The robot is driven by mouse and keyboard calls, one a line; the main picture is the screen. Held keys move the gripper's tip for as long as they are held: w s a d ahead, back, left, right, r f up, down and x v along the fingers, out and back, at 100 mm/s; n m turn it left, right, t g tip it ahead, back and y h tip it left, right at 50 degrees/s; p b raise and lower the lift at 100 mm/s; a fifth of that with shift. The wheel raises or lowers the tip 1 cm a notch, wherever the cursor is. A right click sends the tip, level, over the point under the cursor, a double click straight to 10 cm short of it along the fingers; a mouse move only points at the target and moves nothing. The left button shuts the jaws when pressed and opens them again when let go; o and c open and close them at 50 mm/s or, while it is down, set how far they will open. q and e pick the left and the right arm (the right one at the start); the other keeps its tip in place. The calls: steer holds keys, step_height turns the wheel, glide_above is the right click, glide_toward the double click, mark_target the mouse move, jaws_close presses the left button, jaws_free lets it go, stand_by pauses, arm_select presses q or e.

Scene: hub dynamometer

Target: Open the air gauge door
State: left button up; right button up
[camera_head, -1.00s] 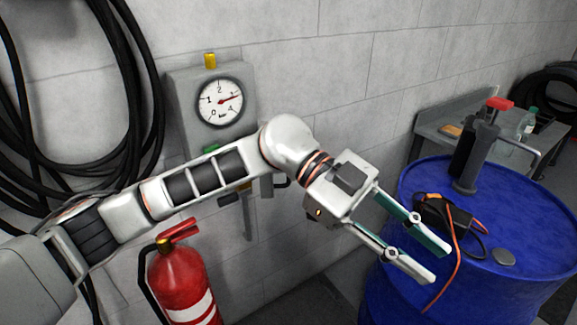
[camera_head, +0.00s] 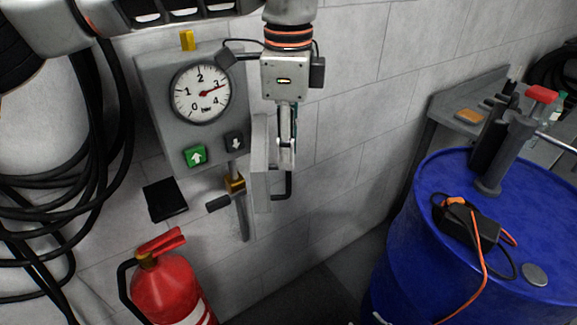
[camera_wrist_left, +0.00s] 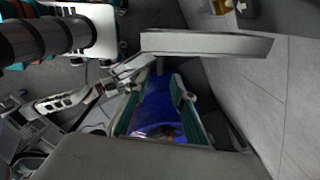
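The grey air gauge box (camera_head: 160,95) hangs on the wall with a round dial (camera_head: 202,92), a green up-arrow button (camera_head: 195,155) and a dark down-arrow button (camera_head: 235,141). The grey door (camera_head: 260,165) stands out from the wall at the box's right, nearly edge-on, with a black handle (camera_head: 287,187) on its right face. My left gripper (camera_head: 286,155) points down beside that right face; contact cannot be told. In the left wrist view its fingers (camera_wrist_left: 158,108) are apart with nothing between them, and the door (camera_wrist_left: 205,44) is a grey slab beyond them.
A red fire extinguisher (camera_head: 168,285) stands below the box. Black hoses (camera_head: 95,130) hang at the left. A blue barrel (camera_head: 410,245) with a black device and orange cable (camera_head: 468,222) stands at the right. Bare wall lies between door and barrel.

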mark_target(288, 174)
arm_select(q)
step_height(288, 174, down, 5)
steer(key=shift+f+p, duration=0.1)
steer(key=shift+p, duration=0.25)
steer(key=shift+f, duration=0.6)
jaws_close()
arm_select(e)
steer(key=shift+s+r, duration=0.1)
steer(key=shift+r, duration=0.15)
